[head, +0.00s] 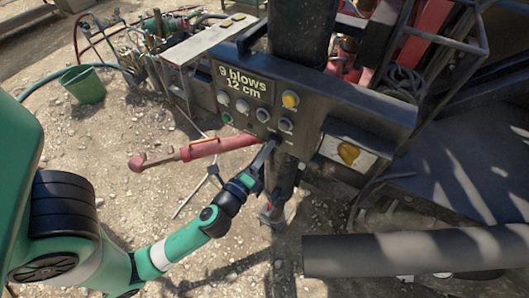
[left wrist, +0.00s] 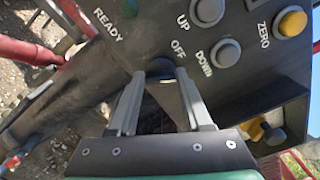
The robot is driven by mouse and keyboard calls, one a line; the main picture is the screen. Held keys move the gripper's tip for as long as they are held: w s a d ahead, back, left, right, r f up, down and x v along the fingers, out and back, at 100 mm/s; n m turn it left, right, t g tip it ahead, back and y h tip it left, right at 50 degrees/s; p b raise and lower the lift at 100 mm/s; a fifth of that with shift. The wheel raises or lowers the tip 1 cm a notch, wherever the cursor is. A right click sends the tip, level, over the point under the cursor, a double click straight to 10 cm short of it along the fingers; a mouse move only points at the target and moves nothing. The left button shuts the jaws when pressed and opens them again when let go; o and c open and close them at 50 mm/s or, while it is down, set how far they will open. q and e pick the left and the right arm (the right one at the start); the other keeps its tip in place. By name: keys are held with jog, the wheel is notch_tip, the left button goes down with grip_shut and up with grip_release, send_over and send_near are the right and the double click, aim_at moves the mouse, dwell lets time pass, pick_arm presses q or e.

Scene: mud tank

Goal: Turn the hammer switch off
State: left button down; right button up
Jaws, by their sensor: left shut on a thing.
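The grey control panel (head: 325,95) has a screen reading "9 blows 12 cm", several round buttons and a yellow button (head: 290,99). My left gripper (head: 268,145) reaches up from below to the panel's lower edge. In the left wrist view the two grey fingers of my left gripper (left wrist: 166,76) are on either side of a dark switch knob (left wrist: 160,88) and shut on it. The word "OFF" is printed just above the fingertips. My right gripper is not in view.
The UP button (left wrist: 208,10), DOWN button (left wrist: 225,53) and yellow ZERO button (left wrist: 291,22) sit close by. A red cylinder (head: 205,148) juts out left of the panel. A green bucket (head: 83,85) stands on gravel. A thick dark tube (head: 400,255) lies lower right.

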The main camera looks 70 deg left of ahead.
pick_arm(q)
jog(key=shift+f+n+b, duration=0.15)
jog(key=shift+n+b, duration=0.9)
jog(key=shift+n, duration=1.35)
jog(key=shift+f+n+b, duration=0.15)
jog(key=shift+n+b, duration=0.9)
jog(key=shift+n, duration=1.35)
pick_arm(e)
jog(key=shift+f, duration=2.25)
pick_arm(q)
jog(key=shift+c, duration=1.6)
grip_release()
